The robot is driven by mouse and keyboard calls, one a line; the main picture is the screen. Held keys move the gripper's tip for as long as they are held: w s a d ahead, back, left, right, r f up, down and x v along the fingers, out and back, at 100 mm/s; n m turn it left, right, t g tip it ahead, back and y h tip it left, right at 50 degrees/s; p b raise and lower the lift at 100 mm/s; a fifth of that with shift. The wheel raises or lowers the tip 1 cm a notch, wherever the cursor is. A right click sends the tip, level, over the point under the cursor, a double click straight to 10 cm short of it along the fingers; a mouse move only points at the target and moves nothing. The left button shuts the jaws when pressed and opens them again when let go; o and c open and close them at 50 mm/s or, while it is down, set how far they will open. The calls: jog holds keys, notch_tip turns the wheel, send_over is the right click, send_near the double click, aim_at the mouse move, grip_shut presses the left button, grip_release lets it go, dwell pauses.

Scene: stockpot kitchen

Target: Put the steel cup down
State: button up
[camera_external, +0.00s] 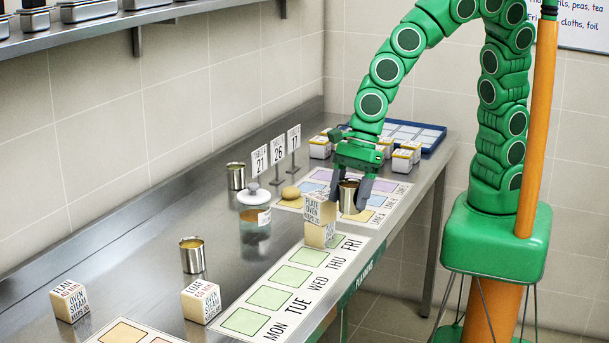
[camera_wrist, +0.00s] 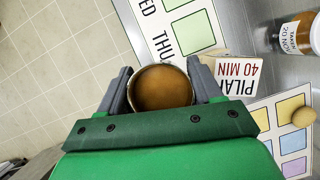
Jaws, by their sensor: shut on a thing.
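My gripper (camera_external: 350,190) is shut on a steel cup (camera_external: 348,200), one finger on each side of it. The cup is upright, with brown contents. In the wrist view the cup (camera_wrist: 161,88) sits between the two fingers, with its open top facing the camera. In the external view the cup is behind the PILAF block (camera_external: 318,220), which hides its lower part. I cannot tell whether its base touches the counter. In the wrist view the PILAF block (camera_wrist: 238,72) is close to the right finger.
Two other steel cups (camera_external: 192,255) (camera_external: 236,176) stand on the counter (camera_external: 150,240). A lidded jar (camera_external: 255,212), a round tan item (camera_external: 290,193) and number signs (camera_external: 278,152) stand behind. A weekday strip (camera_external: 290,275) lies along the front edge. Small boxes and a blue tray (camera_external: 425,135) are at the far end.

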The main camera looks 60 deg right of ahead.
jog(key=shift+s+d+r, duration=0.35)
jog(key=shift+s+d, duration=0.1)
jog(key=shift+d, duration=0.1)
jog(key=shift+s+d+r, duration=0.35)
jog(key=shift+s+d, duration=0.05)
jog(key=shift+d, duration=0.15)
jog(key=shift+d, duration=0.1)
